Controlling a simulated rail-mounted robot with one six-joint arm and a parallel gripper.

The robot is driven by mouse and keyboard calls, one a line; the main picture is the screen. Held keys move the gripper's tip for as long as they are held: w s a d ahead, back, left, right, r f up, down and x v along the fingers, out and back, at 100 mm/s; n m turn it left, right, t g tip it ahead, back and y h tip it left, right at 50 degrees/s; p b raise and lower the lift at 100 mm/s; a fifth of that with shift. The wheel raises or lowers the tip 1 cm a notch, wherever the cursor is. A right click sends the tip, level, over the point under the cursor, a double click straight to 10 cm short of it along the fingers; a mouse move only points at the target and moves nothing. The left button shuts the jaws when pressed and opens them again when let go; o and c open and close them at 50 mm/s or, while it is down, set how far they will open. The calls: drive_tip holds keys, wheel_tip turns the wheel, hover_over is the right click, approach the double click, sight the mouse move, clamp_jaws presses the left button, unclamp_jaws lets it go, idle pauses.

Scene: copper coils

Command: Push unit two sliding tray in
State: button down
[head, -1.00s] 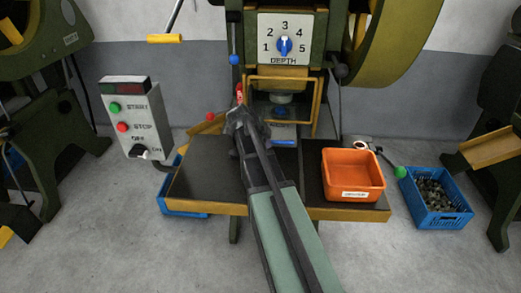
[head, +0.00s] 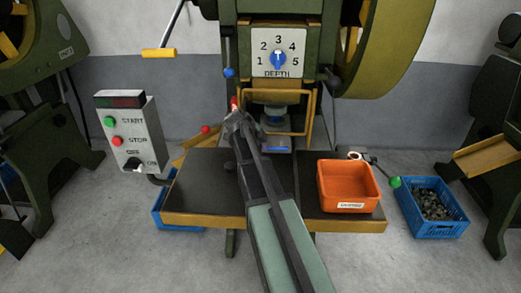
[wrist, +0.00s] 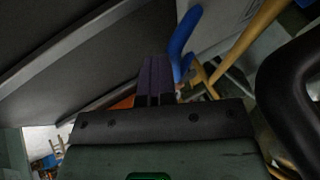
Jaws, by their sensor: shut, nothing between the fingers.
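A small blue tray-like piece (head: 278,147) lies low in the press opening, under the round grey die; I cannot tell for certain that it is the unit two sliding tray, or how far out it is. My gripper (head: 235,106) is at the left side of the opening, left of the blue piece and apart from it in the picture. A small red tip shows at its end. In the wrist view the shut, empty fingers (wrist: 157,72) appear dark purple, beside a curved blue part (wrist: 183,42). My arm hides part of the bench and the left of the opening.
A yellow guard frame (head: 312,112) surrounds the opening. An orange bin (head: 347,197) sits on the bench (head: 195,186) at right. A control box (head: 131,132) stands at left, and a blue crate of metal pieces (head: 432,222) is on the floor. The bench's left part is clear.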

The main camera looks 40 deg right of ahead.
drive_tip(key=shift+w+d, duration=0.1)
drive_tip(key=shift+w, duration=0.05)
drive_tip(key=s+a, duration=0.1)
drive_tip(key=s+a+r+p, duration=0.1)
drive_tip(key=a, duration=0.1)
drive_tip(key=shift+s, duration=0.4)
drive_tip(key=p+v, duration=0.8)
drive_tip(key=v, duration=0.2)
drive_tip(key=shift+a, duration=0.2)
drive_tip(key=shift+f, duration=0.15)
